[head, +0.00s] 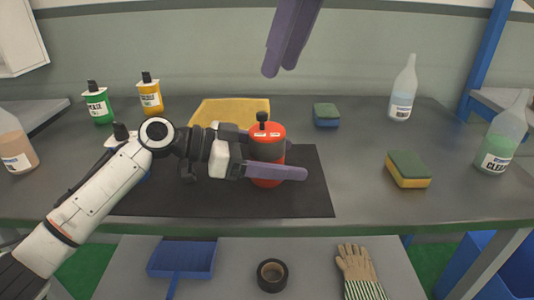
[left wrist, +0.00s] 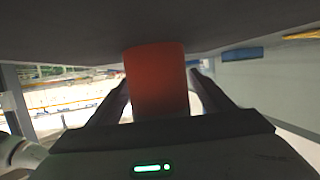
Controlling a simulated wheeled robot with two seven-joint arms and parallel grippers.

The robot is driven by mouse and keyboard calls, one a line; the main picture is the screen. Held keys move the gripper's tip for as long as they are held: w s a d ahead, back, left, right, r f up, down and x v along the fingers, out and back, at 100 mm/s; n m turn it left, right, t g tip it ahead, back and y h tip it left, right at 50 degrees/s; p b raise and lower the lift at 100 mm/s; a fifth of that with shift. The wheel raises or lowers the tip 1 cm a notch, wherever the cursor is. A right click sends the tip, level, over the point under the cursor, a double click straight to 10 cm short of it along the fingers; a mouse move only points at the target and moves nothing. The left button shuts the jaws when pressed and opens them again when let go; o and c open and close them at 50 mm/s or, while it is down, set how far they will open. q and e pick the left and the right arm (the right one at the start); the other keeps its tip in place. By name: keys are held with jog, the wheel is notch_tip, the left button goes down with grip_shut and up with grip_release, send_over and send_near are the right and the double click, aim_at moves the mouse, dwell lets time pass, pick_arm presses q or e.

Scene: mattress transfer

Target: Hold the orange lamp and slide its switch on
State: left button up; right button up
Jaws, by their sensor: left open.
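The orange lamp (head: 266,133) stands upright on the dark mat, a red-orange cylinder with a dark band and a small black knob on top. My left gripper (head: 277,160) reaches in from the left at the lamp's height. One purple finger passes in front of the lamp; the other is mostly hidden behind it. In the left wrist view, the lamp's red body (left wrist: 158,82) is between the open fingers. The switch cannot be clearly made out. My right gripper (head: 286,45) hangs above and behind the lamp, apart from it, with purple fingers close together; its opening is unclear.
The dark mat (head: 310,190) lies under the lamp, with a yellow cloth (head: 230,111) behind. Sponges (head: 326,115) (head: 408,168) and bottles (head: 402,88) stand to the right; green (head: 98,104) and yellow (head: 151,96) bottles stand left. Black tape (head: 272,275) and a glove (head: 357,268) lie on a lower shelf.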

pick_arm(q)
jog(key=shift+d+f, duration=0.1)
jog(key=shift+d, duration=0.15)
